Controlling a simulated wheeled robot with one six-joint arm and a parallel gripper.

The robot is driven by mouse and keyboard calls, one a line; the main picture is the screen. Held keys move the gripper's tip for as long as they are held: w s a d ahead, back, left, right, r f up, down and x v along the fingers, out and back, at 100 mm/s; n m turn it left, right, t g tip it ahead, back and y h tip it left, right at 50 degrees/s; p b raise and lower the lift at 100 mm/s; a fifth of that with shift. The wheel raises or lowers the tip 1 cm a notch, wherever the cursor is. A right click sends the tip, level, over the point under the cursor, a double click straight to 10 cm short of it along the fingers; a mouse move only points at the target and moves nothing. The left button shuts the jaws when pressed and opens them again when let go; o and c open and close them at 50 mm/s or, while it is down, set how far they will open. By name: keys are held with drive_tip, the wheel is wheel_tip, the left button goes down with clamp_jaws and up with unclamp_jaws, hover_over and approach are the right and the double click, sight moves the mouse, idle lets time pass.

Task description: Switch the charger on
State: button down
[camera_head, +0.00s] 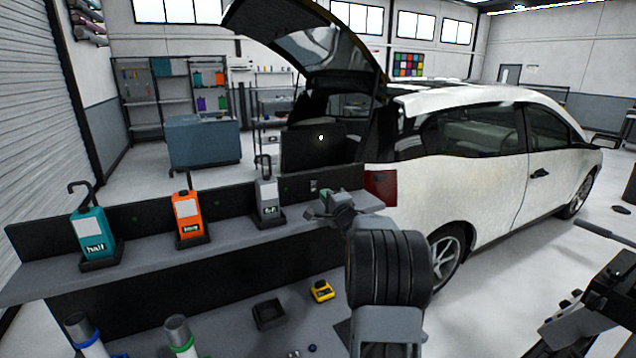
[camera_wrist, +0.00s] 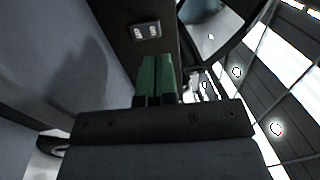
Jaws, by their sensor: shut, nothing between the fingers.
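A small switch plate (camera_head: 314,186) sits on the dark back panel at the right end of the shelf. In the wrist view the switch plate (camera_wrist: 147,31) shows two pale marks or rockers, just beyond my fingertips. Whether it is on or off cannot be told. My gripper (camera_head: 326,196) is at the right end of the shelf, close in front of the plate. Its green fingers (camera_wrist: 157,78) are shut and empty, apparently apart from the plate.
The grey shelf (camera_head: 150,248) runs along the front of the dark panel. A white car (camera_head: 480,170) with its tailgate raised stands close behind and right. A yellow item (camera_head: 321,291) and a dark tray (camera_head: 268,314) lie below. Two capped cylinders stand at lower left.

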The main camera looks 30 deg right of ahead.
sight(315, 182)
drive_tip(key=shift+p+x, duration=1.05)
drive_tip(key=shift+x, duration=2)
